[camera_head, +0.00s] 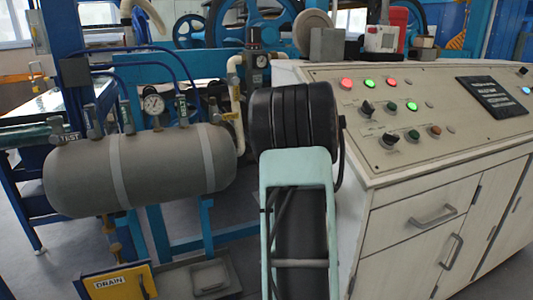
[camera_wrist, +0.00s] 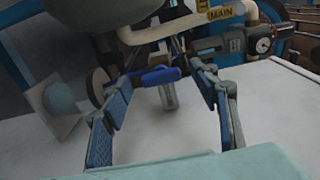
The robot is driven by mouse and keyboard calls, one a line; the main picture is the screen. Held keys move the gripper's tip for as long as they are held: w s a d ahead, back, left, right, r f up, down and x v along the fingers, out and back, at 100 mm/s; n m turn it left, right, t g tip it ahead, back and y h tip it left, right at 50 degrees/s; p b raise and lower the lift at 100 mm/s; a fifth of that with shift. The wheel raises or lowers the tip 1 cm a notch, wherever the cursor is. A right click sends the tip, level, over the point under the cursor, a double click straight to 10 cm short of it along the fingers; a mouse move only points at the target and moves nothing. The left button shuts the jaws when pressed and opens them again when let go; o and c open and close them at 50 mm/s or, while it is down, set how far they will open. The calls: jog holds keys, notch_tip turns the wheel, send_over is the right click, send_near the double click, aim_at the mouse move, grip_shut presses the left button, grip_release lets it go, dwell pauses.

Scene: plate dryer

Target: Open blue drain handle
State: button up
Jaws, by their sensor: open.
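In the wrist view my gripper (camera_wrist: 163,90) is open, its two blue-padded fingers spread wide. A blue handle (camera_wrist: 160,76) shows between the fingertips, on or just above a small grey cylinder (camera_wrist: 168,98). I cannot tell whether the fingers touch it. In the head view a yellow DRAIN sign (camera_head: 110,283) stands low at the left, under the grey tank (camera_head: 90,175) and beside a brass pipe (camera_head: 112,235). No blue handle can be made out there. My arm fills the middle of the head view, and my gripper does not show.
A control cabinet (camera_head: 400,180) with lit buttons stands on the right, close to my arm. A round gauge (camera_head: 153,104) sits above the tank. The wrist view shows a yellow MAIN label (camera_wrist: 220,13), pale pipes (camera_wrist: 145,34) and another gauge (camera_wrist: 262,45) nearby.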

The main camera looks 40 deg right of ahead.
jog(key=v, duration=0.9)
jog(key=shift+w, duration=0.1)
